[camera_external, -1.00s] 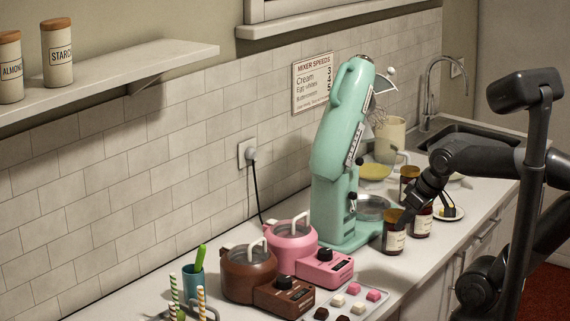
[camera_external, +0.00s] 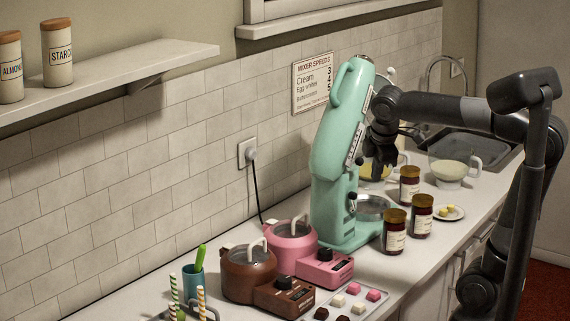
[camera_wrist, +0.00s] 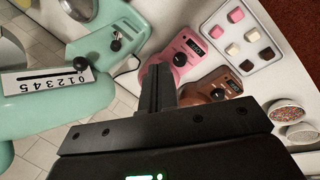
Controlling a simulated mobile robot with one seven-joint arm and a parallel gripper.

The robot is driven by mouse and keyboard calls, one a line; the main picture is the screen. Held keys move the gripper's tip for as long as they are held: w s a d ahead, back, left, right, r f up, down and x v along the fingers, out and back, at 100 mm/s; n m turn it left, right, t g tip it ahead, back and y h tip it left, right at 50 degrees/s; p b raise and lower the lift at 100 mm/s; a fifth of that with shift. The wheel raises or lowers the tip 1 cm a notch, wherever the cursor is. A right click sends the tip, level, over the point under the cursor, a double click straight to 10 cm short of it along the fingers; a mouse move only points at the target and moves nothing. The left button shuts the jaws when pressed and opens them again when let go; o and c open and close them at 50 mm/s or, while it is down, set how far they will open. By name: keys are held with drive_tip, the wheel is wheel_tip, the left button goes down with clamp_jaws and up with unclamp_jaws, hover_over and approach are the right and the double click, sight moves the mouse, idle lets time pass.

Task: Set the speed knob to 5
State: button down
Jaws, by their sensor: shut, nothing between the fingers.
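The teal stand mixer (camera_external: 338,125) stands with its head tilted up. Its white speed panel (camera_wrist: 48,82), with a black slot and the digits 0 to 5, is at the left in the wrist view. The small dark speed knob (camera_wrist: 83,71) appears to be at the slot's right end there, the lower end of the panel in the external view (camera_external: 359,160). My gripper (camera_external: 382,162) is shut and empty, beside the raised head and apart from the knob. In the wrist view its fingers (camera_wrist: 157,75) point away from the panel's right side.
A black-tipped lever (camera_wrist: 116,41) stands on the mixer's base. Pink (camera_external: 322,268) and brown (camera_external: 284,298) melting pots and a sweets tray (camera_external: 362,301) are in front. Several brown-lidded jars (camera_external: 395,238) and a glass bowl (camera_external: 450,170) stand to the right. A speed sign (camera_external: 313,82) hangs behind.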

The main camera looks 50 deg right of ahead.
sight(356, 160)
drive_tip(key=w+a+r+n+g+h, duration=0.1)
drive_tip(key=w+r+n+g+h, duration=0.1)
drive_tip(key=w+r+n, duration=0.4)
drive_tip(key=w+n, duration=0.2)
drive_tip(key=w, duration=0.2)
drive_tip(key=shift+w+a+r+n+h, duration=0.2)
drive_tip(key=shift+n+h, duration=0.1)
drive_tip(key=shift+n, duration=0.1)
drive_tip(key=d+f, duration=0.8)
drive_tip(key=shift+w+d+f, duration=0.15)
drive_tip(key=shift+w, duration=0.25)
